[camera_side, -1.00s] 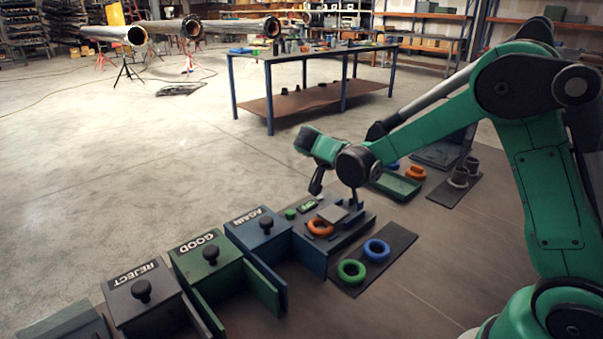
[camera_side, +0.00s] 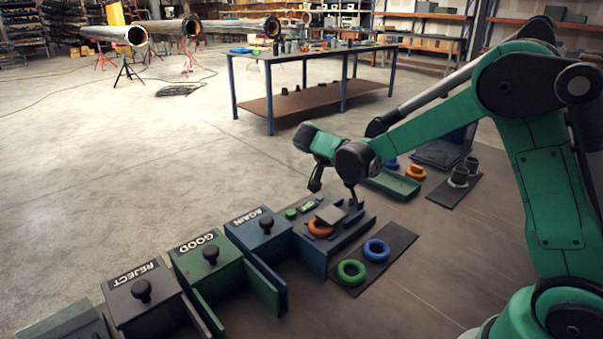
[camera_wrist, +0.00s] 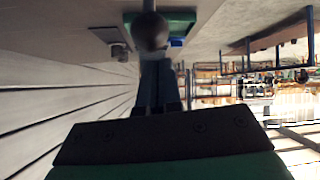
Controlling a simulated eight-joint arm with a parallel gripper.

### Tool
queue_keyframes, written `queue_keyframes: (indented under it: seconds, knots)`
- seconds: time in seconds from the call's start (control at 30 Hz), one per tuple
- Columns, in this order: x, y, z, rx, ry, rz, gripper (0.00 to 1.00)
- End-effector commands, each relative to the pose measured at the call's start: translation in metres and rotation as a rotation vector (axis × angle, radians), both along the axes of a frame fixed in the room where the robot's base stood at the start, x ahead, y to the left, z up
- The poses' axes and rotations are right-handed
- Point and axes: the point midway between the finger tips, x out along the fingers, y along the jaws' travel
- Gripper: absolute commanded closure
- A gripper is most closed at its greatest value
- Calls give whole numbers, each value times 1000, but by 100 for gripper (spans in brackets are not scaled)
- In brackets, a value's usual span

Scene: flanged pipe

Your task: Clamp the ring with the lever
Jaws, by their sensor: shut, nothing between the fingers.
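The orange ring (camera_side: 320,231) lies flat on the dark fixture in the side view, its back part under a small grey plate (camera_side: 330,214). I cannot tell whether the plate presses on it. The dark upright lever (camera_side: 353,196) stands just right of the plate; its upper end is hidden behind my wrist. In the wrist view, the lever's round dark knob (camera_wrist: 150,31) is straight ahead of my gripper (camera_wrist: 157,66). The fingers are shut and empty, and seem to be at or close against the knob. In the side view my wrist hides the fingertips.
A dark mat with a green ring (camera_side: 351,272) and a blue ring (camera_side: 376,250) lies in front of the fixture. Bins marked AGAIN (camera_side: 263,238), GOOD (camera_side: 208,262) and REJECT (camera_side: 141,296) stand to the left. A green tray (camera_side: 393,187) lies behind right.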

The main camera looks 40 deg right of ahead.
Motion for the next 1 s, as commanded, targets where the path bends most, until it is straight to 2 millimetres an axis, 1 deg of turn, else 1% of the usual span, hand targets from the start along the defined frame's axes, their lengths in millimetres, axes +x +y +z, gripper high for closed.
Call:
queue_keyframes:
  seconds: [0.13,0.17,0.2,0.3,0.4,0.53,0.7,1.0]
  knots:
    - [4,-24,18,-2,0,-6,100]
    - [5,-19,22,-2,0,0,100]
    - [5,-7,28,-2,0,4,100]
    - [3,13,40,-1,0,5,100]
    - [2,31,52,-2,0,3,100]
    - [0,49,63,-2,-1,2,100]
    - [-1,60,70,-2,0,0,100]
    - [-1,62,71,-2,-1,-2,100]
